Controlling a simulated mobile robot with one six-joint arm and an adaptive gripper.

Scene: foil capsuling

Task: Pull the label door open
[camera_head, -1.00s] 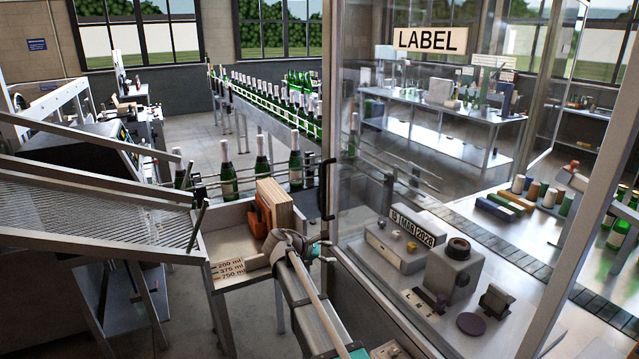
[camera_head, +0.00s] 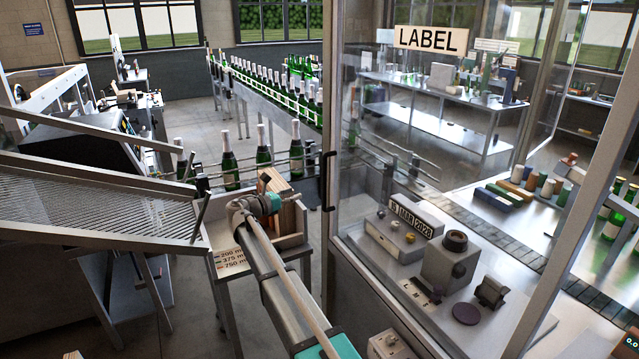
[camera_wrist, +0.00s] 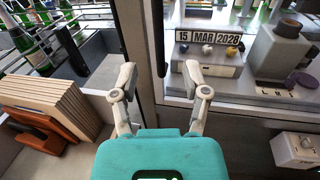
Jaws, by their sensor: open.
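The label door (camera_head: 365,120) is a tall clear panel in a metal frame, with a LABEL sign (camera_head: 430,39) at the top. Its black upright handle (camera_head: 326,180) is on the left frame post. The handle also shows as a dark vertical bar (camera_wrist: 158,35) in the wrist view, beyond my fingers and between them in the picture. My gripper (camera_wrist: 160,82) is open and empty, its two grey fingers spread apart. In the head view my gripper (camera_head: 268,203) is left of the handle and lower, over the wooden bin; its fingertips are hard to make out there.
The bin (camera_head: 290,241) holding wooden boards (camera_head: 287,205) stands left of the door. A slatted chute (camera_head: 90,195) reaches in from the left. Behind the glass are a date block (camera_head: 411,215) and grey devices (camera_head: 450,262). Bottles (camera_head: 296,150) line the conveyor behind.

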